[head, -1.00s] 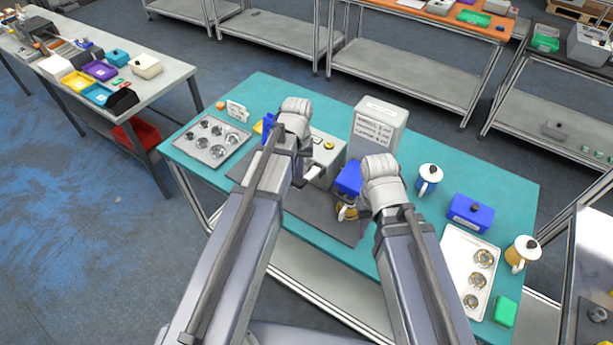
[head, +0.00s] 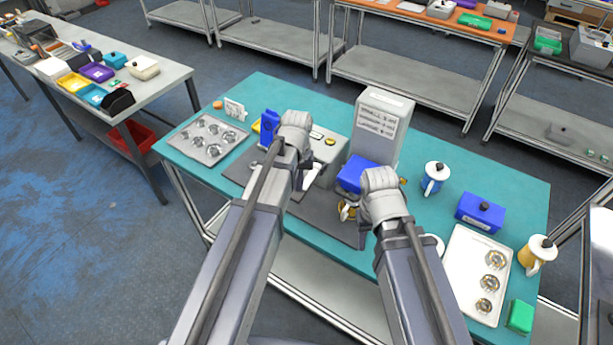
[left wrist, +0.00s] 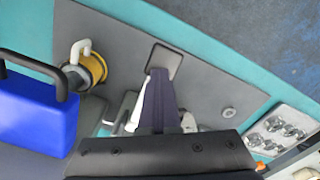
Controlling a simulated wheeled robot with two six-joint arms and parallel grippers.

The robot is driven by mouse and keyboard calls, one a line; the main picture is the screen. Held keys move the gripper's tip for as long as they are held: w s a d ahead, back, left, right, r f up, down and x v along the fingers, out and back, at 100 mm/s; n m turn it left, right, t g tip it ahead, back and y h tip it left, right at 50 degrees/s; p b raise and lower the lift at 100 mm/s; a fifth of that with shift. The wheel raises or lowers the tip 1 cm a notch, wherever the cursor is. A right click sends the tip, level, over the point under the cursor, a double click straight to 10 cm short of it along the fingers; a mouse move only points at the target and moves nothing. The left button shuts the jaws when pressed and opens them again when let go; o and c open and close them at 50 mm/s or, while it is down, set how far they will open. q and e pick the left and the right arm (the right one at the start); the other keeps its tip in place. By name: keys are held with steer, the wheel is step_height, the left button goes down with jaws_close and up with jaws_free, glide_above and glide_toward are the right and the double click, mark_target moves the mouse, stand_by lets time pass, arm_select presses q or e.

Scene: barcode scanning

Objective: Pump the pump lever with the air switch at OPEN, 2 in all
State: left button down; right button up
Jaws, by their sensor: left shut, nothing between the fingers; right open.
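A grey machine (head: 330,152) with a yellow round part (head: 330,142) on top stands on a dark mat (head: 240,167). A white bar, perhaps the pump lever (head: 313,175), sticks out at its front; a white part also shows beside my fingers in the left wrist view (left wrist: 134,118). My left gripper (head: 303,186) is shut and empty, right next to this bar; its closed fingers (left wrist: 158,75) point at a square plate (left wrist: 164,60). I cannot tell whether they touch the bar. The air switch and its setting cannot be made out. My right gripper (head: 362,238) is open, its fingers mostly hidden behind its wrist.
A tall grey block with a label (head: 377,125) stands behind. A blue box (left wrist: 35,115) and a yellow cup (left wrist: 90,70) are close by.

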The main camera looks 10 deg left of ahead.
arm_select(q)
steer(key=shift+w+r, duration=0.1)
steer(key=shift+w, duration=0.05)
step_height(320, 180, up, 8)
steer(key=p, duration=0.8)
steer(key=shift+f, duration=0.2)
steer(key=shift+f, duration=0.15)
step_height(320, 180, down, 8)
steer(key=b, duration=0.8)
step_height(320, 180, up, 8)
steer(key=p, duration=0.8)
stand_by(0.3)
step_height(320, 180, up, 4)
steer(key=p, duration=0.4)
